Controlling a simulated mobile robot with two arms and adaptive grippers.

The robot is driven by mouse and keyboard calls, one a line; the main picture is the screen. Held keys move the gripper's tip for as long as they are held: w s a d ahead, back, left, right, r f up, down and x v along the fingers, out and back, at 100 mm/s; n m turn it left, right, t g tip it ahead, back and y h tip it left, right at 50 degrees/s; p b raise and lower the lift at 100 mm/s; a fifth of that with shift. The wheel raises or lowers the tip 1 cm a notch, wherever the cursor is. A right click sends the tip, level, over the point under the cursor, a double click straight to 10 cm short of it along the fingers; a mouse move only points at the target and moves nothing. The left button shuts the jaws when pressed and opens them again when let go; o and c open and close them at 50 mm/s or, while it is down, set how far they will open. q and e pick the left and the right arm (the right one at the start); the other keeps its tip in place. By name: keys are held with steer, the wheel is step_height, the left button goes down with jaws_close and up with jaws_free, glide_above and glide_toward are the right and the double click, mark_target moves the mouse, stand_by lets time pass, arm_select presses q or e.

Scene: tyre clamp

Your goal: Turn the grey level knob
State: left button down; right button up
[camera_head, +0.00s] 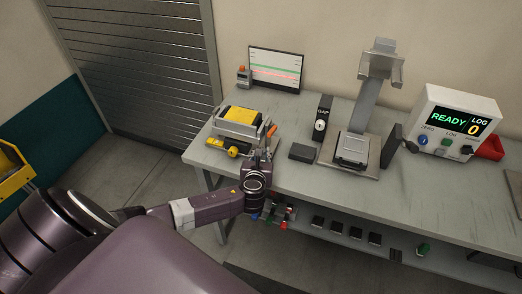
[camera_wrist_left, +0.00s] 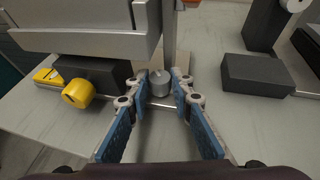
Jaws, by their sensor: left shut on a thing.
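The grey level knob (camera_wrist_left: 160,85) is a small grey cylinder at the front of the grey and yellow clamp device (camera_head: 238,123) on the bench. My left gripper (camera_head: 263,152) reaches in from the left at the bench's front edge. In the left wrist view, its blue-padded fingers (camera_wrist_left: 161,89) are on both sides of the knob, shut on it. In the head view, the gripper and wrist hide the knob. A yellow knob (camera_wrist_left: 79,92) is on the device to the left of the fingers. My right gripper is not in view.
A dark block (camera_head: 302,152) lies to the right of the gripper; it also shows in the left wrist view (camera_wrist_left: 257,75). Behind are a dial gauge (camera_head: 321,124), a grey stand (camera_head: 374,80) and a monitor (camera_head: 276,69). A READY display box (camera_head: 454,122) stands at right.

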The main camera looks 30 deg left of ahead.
arm_select(q)
steer(key=shift+w+d+n+g+y, duration=0.15)
steer(key=shift+n+g+y, duration=0.85)
steer(key=shift+n+y, duration=0.55)
steer(key=c, duration=1.7)
jaws_free()
steer(key=shift+d, duration=0.1)
steer(key=v, duration=1.2)
